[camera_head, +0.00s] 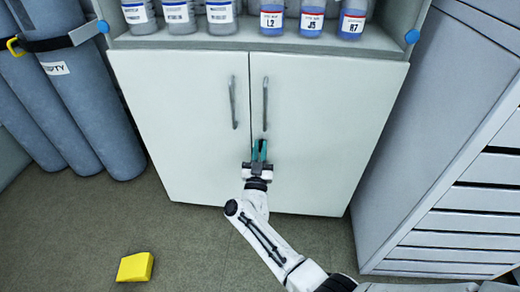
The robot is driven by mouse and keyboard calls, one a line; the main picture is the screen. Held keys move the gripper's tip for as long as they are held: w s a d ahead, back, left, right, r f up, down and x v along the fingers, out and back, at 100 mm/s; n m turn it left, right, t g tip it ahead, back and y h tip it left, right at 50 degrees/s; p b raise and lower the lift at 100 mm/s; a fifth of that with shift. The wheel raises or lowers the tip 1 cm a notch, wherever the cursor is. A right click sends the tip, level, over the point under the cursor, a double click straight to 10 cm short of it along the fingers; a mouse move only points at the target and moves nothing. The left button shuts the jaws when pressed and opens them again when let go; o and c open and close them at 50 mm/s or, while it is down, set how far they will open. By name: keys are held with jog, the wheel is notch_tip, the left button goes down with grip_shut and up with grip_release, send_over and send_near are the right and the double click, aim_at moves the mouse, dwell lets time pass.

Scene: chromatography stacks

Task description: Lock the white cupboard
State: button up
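The white cupboard (180,140) stands straight ahead, with two doors that are closed against each other. A grey vertical handle sits on the left door (233,102) and another on the right door (265,103). My gripper (260,145) is in front of the seam between the doors, just below the right handle. Its two teal fingers point up and are close together, with something dark between them. I cannot tell whether that is a gap or a held or gripped part. No lock or key is clearly visible; the gripper covers that part of the seam.
Labelled bottles (222,14) stand on the shelf above the cupboard. Grey gas cylinders (85,100) are strapped at the left. A grey drawer unit (420,120) stands close on the right. A yellow block (135,267) lies on the floor at lower left, with bare floor around it.

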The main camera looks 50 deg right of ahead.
grip_shut()
jog(key=shift+m, duration=0.4)
jog(key=shift+m+g+h+b, duration=0.3)
jog(key=shift+m+g+h, duration=0.15)
jog(key=shift+m, duration=0.45)
jog(key=m+g, duration=0.1)
jog(key=m, duration=0.1)
jog(key=m+g+h, duration=0.1)
jog(key=m, duration=0.1)
jog(key=shift+m+g, duration=0.25)
jog(key=shift+m, duration=0.15)
jog(key=m+g, duration=0.1)
jog(key=m, duration=0.2)
jog(key=m+g+p, duration=0.1)
jog(key=m+g, duration=0.1)
jog(key=m, duration=0.1)
jog(key=m+g, duration=0.1)
jog(key=m, duration=0.3)
jog(key=shift+s+d+g+y, duration=0.1)
jog(key=shift+s+g+y, duration=0.1)
jog(key=shift+g+y, duration=0.1)
jog(key=m+p, duration=0.1)
jog(key=m+y, duration=0.1)
jog(key=m, duration=0.1)
jog(key=m+p, duration=0.1)
jog(key=m, duration=0.1)
jog(key=shift+f+g+y+p, duration=0.25)
jog(key=shift+g+p, duration=0.1)
jog(key=shift+g, duration=0.05)
jog(key=shift+f, duration=0.1)
